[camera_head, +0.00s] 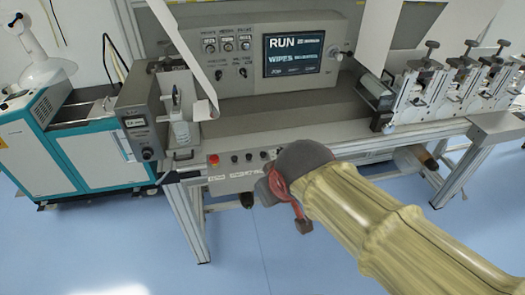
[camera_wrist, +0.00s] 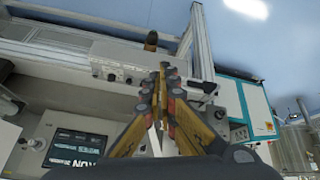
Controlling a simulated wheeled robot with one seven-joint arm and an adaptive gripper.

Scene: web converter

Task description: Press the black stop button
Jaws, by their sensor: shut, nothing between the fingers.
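A grey control panel (camera_head: 232,178) on the machine's front edge carries a red button (camera_head: 213,159) at its left end and several small dark knobs or buttons (camera_head: 248,157) to the right. The labels are too small to read, so I cannot tell which is the black stop button. In the wrist view, the panel (camera_wrist: 116,58) shows upside down with small dark buttons (camera_wrist: 111,76). My gripper (camera_wrist: 163,70) is shut and empty, its tips appearing in front of the panel. Contact with any button cannot be made out. In the head view, my wrist hides the panel's right end.
Above the panel stands a console with a lit screen (camera_head: 293,53) reading RUN, which has more small buttons. A teal and white cabinet (camera_head: 95,150) stands at the left. Rollers and clamps (camera_head: 425,85) fill the right. Blue floor (camera_head: 130,245) is open in front.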

